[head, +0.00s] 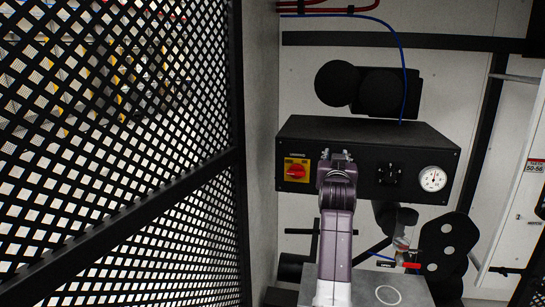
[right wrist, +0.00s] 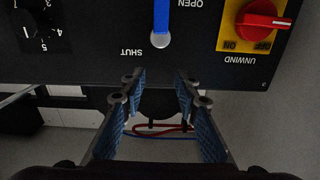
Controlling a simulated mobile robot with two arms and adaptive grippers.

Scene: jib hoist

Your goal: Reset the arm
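A black control box (head: 300,133) is ahead of me in the head view. My right gripper (head: 338,157) is in front of its face, between the red switch (head: 296,170) on a yellow plate and a black dial (head: 389,173). In the right wrist view, which looks upside down, the right gripper (right wrist: 159,85) is open, with nothing between its fingers. A blue lever (right wrist: 161,20) on the box lies just beyond the fingertips, between the words OPEN and SHUT. My gripper hides it in the head view. My left gripper is not in view.
A black mesh panel (head: 120,215) fills the left side. A pressure gauge (head: 432,178) is at the box's right end. A clear cup-like part (head: 404,228) hangs below it. A blue hose (head: 404,75) runs down to the box top. A pale panel (head: 520,200) is at right.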

